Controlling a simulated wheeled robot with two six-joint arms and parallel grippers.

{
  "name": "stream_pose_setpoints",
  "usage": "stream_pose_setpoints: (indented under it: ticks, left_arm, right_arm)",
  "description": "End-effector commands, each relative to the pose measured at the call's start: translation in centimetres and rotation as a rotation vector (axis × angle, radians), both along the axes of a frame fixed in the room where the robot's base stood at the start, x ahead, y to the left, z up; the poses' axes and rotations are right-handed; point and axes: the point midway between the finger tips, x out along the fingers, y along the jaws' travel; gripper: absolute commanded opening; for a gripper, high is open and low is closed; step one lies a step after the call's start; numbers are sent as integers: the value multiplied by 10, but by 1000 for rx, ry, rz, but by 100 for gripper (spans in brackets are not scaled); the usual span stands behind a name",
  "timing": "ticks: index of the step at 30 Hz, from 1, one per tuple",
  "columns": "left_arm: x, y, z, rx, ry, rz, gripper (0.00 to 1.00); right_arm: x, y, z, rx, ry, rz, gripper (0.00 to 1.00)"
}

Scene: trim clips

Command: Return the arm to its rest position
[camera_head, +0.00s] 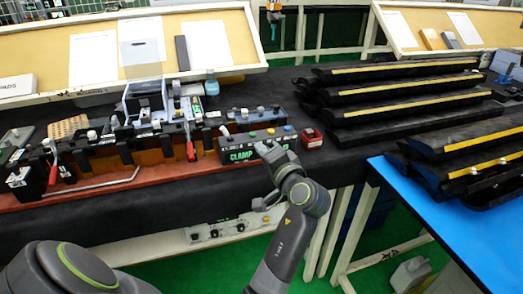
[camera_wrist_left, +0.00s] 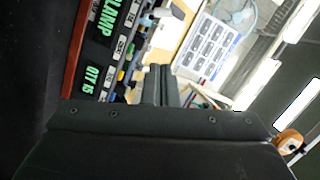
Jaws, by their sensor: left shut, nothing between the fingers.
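My left arm reaches in from the bottom of the head view, and its gripper (camera_head: 268,152) is in front of the bench edge, close to the CLAMP control box (camera_head: 238,154) in the picture. In the left wrist view the two dark fingers (camera_wrist_left: 160,85) lie side by side, shut and empty. The control box (camera_wrist_left: 108,35) shows beside them there, with green lettering and coloured buttons. My right gripper is not in view.
The dark bench (camera_head: 150,211) holds a clip fixture with red-handled clamps (camera_head: 190,142). Stacked black trim strips (camera_head: 400,95) lie to the right. A blue table (camera_head: 440,220) is at the lower right. Tilted boards with papers stand behind.

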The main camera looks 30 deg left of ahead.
Motion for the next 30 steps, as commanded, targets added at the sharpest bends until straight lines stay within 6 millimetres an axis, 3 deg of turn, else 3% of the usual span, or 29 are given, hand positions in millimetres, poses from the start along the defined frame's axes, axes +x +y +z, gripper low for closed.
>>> stream_pose_setpoints:
  ticks: [11, 14, 16, 20, 23, 26, 30]
  left_arm:
    - [0, 0, -1, 0, 1, -1, 0]
    - [6, -1, -14, -5, 24, -26, 0]
    - [15, -3, -39, -16, 63, -70, 0]
    - [32, -12, -120, -78, 176, -196, 0]
    - [31, -19, -197, -165, 268, -293, 0]
    - [17, -24, -272, -271, 348, -362, 0]
    - [-25, -30, -371, -445, 443, -413, 0]
  right_arm:
    - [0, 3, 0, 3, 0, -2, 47]
    - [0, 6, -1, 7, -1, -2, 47]
    - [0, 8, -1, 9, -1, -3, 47]
    - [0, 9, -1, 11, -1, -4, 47]
    - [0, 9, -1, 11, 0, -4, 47]
    - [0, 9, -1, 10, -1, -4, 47]
    - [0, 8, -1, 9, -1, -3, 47]
